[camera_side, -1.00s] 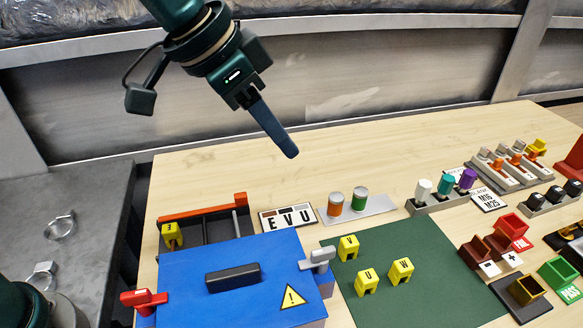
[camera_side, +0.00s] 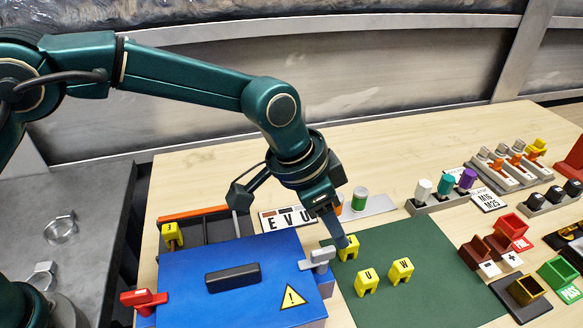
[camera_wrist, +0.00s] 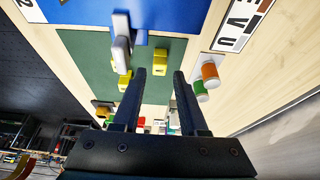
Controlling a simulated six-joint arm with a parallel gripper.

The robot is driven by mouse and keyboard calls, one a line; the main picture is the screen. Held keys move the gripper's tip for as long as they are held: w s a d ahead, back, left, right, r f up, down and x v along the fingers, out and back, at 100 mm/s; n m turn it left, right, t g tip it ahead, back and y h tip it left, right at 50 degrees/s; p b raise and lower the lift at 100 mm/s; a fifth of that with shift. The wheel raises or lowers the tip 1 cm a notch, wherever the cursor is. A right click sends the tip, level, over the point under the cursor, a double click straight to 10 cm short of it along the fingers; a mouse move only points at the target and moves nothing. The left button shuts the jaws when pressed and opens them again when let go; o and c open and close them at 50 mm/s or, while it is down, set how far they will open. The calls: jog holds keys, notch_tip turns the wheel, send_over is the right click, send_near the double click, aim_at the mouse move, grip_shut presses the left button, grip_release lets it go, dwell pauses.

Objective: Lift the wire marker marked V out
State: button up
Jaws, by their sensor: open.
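Three yellow wire markers stand on the green mat (camera_side: 440,262): one marked U (camera_side: 367,281), one marked W (camera_side: 400,270), and one at the back left (camera_side: 351,252) whose letter I cannot read. Another yellow marker (camera_side: 172,236) sits in the dark tray behind the blue box, its letter also unreadable. My gripper (camera_side: 343,242) points down at the back-left marker on the mat and partly covers it. In the wrist view my gripper (camera_wrist: 161,75) has its fingers apart with nothing held; a yellow marker (camera_wrist: 124,81) shows left of them. I cannot tell which marker is V.
The blue box (camera_side: 225,278) with a grey latch (camera_side: 318,259) stands close left of my gripper. An E V U plate (camera_side: 287,219) and orange and green cylinders (camera_side: 359,199) are just behind. Small bins (camera_side: 527,290) and connector blocks stand to the right.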

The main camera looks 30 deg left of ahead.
jog(key=x, duration=0.5)
grip_shut()
jog(key=shift+r, duration=0.1)
jog(key=shift+r, duration=0.85)
notch_tip(320, 180, up, 2)
jog(key=shift+r, duration=0.15)
jog(key=w+a+r, duration=0.1)
jog(key=a+r, duration=0.6)
jog(key=a, duration=0.4)
jog(key=shift+w+a, duration=0.3)
jog(key=shift+a, duration=0.05)
